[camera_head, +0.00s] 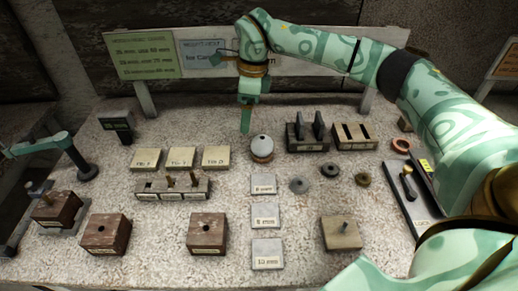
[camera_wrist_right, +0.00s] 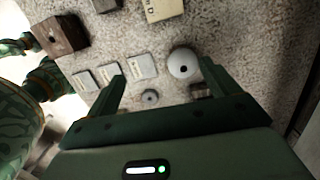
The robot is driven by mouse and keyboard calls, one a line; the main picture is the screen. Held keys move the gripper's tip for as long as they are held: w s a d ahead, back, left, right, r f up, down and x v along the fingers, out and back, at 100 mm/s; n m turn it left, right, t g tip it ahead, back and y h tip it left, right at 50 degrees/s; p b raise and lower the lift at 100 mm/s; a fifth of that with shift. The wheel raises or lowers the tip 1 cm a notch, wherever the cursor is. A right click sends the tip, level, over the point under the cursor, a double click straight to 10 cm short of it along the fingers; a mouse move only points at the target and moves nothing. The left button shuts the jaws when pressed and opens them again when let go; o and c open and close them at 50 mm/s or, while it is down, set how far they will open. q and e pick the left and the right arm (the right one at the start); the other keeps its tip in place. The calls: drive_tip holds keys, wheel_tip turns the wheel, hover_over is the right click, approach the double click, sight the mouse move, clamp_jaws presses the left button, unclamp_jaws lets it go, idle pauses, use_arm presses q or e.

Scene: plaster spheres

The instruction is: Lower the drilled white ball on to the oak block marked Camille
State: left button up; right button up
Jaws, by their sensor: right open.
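The drilled white ball (camera_head: 262,144) sits on a small reddish-brown ring-like stand right of the wooden plaques. In the right wrist view the ball (camera_wrist_right: 183,63) shows a dark hole facing me. My right gripper (camera_head: 246,118) is open and empty, close behind and left of the ball in the head view. In the wrist view the ball lies between the lines of the two fingers (camera_wrist_right: 162,72), nearer the right one; I cannot tell the height gap. A pale wooden block (camera_head: 341,236) with an upright pin stands front right; its label is unreadable. My left gripper is not in view.
Darker bored blocks (camera_head: 207,236) (camera_head: 105,238) stand at front. Labelled grey plates (camera_head: 265,217) run in a column before the ball. A pin rack (camera_head: 172,190) is left, slotted blocks (camera_head: 308,140) right. Loose rings (camera_head: 330,170) lie between ball and pale block.

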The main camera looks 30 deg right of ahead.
drive_tip(key=m+h, duration=0.1)
drive_tip(key=h, duration=0.1)
hover_over(262, 143)
drive_tip(key=w, duration=0.2)
drive_tip(key=f+b, duration=0.2)
drive_tip(key=f, duration=0.3)
drive_tip(key=f+b, duration=0.2)
drive_tip(key=f, duration=0.3)
drive_tip(key=d+f+b, duration=0.1)
drive_tip(key=f+b, duration=0.1)
drive_tip(key=f, duration=0.3)
drive_tip(key=shift+s, duration=0.25)
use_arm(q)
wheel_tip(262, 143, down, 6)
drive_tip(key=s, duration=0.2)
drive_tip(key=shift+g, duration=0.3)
use_arm(e)
drive_tip(key=shift+r, duration=0.15)
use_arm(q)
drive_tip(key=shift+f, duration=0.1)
use_arm(e)
drive_tip(key=c, duration=1.2)
